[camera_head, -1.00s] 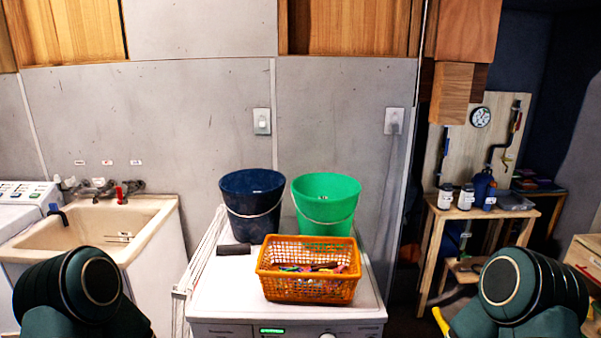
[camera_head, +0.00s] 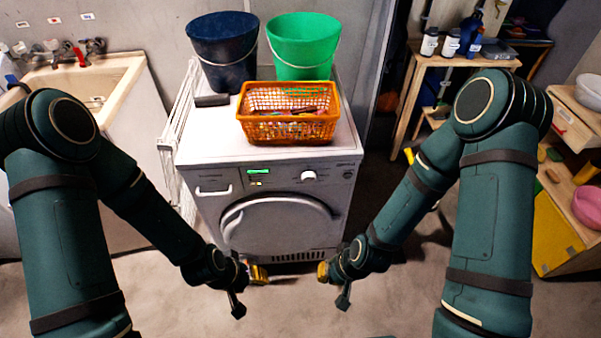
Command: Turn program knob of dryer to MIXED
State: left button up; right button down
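The dryer (camera_head: 207,206) is a white front-loading machine ahead of me, with a round door low on its front. Its program knob (camera_head: 309,176) is a white dial on the right part of the control panel, beside a lit green display (camera_head: 259,171). The markings around the knob are too small to read. My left gripper (camera_head: 258,274) is low in front of the dryer, below and left of the knob. My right gripper (camera_head: 323,271) is also low, below the knob and slightly right. Both are apart from the dryer panel, and their finger openings are unclear.
An orange basket (camera_head: 289,128) with small items, a dark blue bucket (camera_head: 224,52) and a green bucket (camera_head: 303,46) stand on the dryer. A sink (camera_head: 122,75) is at left. A wooden shelf (camera_head: 458,61) is at right. The floor before the dryer is clear.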

aim_at(309, 178)
jog(key=i+l, duration=0.1)
jog(key=l, duration=0.35)
jog(key=i+l, duration=0.15)
jog(key=l, duration=0.3)
jog(key=i+l, duration=0.1)
jog(key=l, duration=0.35)
jog(key=i+u, duration=0.05)
